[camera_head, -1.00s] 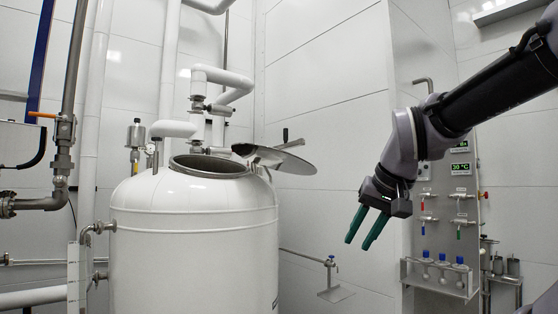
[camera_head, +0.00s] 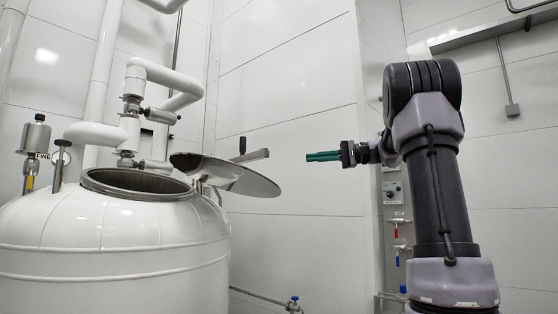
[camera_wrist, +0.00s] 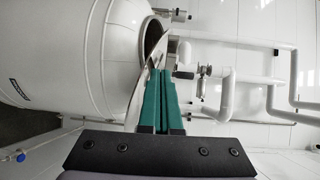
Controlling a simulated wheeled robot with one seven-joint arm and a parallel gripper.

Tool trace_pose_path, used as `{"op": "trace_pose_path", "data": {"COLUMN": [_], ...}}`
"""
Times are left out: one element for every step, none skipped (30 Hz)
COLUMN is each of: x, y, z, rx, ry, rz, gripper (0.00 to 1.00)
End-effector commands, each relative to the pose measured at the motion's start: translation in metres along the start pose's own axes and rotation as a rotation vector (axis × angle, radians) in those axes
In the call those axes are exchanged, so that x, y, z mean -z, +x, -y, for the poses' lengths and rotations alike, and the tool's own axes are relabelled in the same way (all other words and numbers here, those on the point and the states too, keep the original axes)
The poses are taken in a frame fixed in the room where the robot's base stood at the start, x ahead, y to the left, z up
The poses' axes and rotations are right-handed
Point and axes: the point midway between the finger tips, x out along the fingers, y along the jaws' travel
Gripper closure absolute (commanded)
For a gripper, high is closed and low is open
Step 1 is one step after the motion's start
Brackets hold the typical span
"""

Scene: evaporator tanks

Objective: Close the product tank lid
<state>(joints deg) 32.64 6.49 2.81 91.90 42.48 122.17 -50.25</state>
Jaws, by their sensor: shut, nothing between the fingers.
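The white product tank (camera_head: 110,240) stands at the left in the head view, with its round top opening (camera_head: 137,183) uncovered. Its metal lid (camera_head: 225,175) is swung open, tilted out to the right of the opening, with a dark-knobbed handle (camera_head: 243,147) on it. My gripper (camera_head: 308,157) is shut and empty, pointing left, to the right of the lid and apart from it in the head view. In the wrist view, my gripper's green fingers (camera_wrist: 162,72) lie together and point toward the tank (camera_wrist: 70,50) and its opening (camera_wrist: 153,38). The fingers partly cover the lid (camera_wrist: 136,98).
White pipes (camera_head: 165,80) with valves rise behind the tank. A gauge fitting (camera_head: 36,137) stands on the tank's left. A panel with valves (camera_head: 393,220) is behind my arm. Open space lies between the lid and my gripper, before the white wall.

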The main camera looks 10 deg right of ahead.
Motion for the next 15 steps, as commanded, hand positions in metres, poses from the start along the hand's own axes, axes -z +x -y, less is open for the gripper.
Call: {"op": "trace_pose_path", "data": {"x": [0.007,0.009,0.011,0.012,0.012,0.012,0.012,0.011,0.011,0.011,0.011,0.011,0.011,0.01,0.011], "y": [-0.008,-0.01,-0.011,-0.011,-0.01,-0.006,-0.003,0.001,0.007,0.013,0.019,0.027,0.034,0.041,0.05], "z": [0.005,0.008,0.011,0.012,0.013,0.013,0.013,0.014,0.014,0.014,0.014,0.015,0.015,0.015,0.016], "rx": [0.032,0.046,0.06,0.065,0.068,0.069,0.068,0.069,0.067,0.067,0.067,0.066,0.067,0.066,0.066], "ry": [-0.008,-0.012,-0.017,-0.018,-0.019,-0.02,-0.021,-0.021,-0.021,-0.019,-0.02,-0.02,-0.018,-0.019,-0.018], "rz": [0.0,0.0,0.002,0.003,0.004,0.005,0.006,0.006,0.006,0.007,0.007,0.007,0.008,0.008,0.008], "gripper": [1.0,1.0,1.0,1.0,1.0,1.0,1.0,1.0,1.0,1.0,1.0,1.0,1.0,1.0,1.0]}}
